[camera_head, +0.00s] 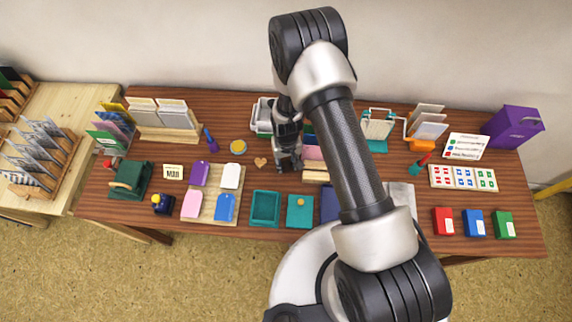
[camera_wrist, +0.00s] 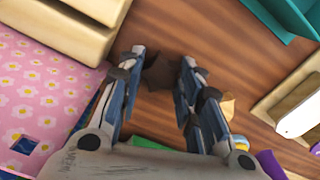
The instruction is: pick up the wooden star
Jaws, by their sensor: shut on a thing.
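My gripper (camera_wrist: 162,72) reaches down to the brown table (camera_head: 240,178) in the wrist view. Its two fingers are shut on a small dark brown piece with pointed edges, which I take for the wooden star (camera_wrist: 164,72). The star lies between the fingertips, low over the tabletop; I cannot tell whether it still touches the table. In the head view my gripper (camera_head: 287,163) is left of the table's middle and hides the star. A light wooden heart (camera_head: 260,162) lies just left of the gripper.
A pink flowered sheet (camera_wrist: 45,95) and a pale wooden holder (camera_wrist: 75,25) are close to the left finger in the wrist view. Teal trays (camera_head: 265,222) stand at the table's front. Bare table surrounds the heart.

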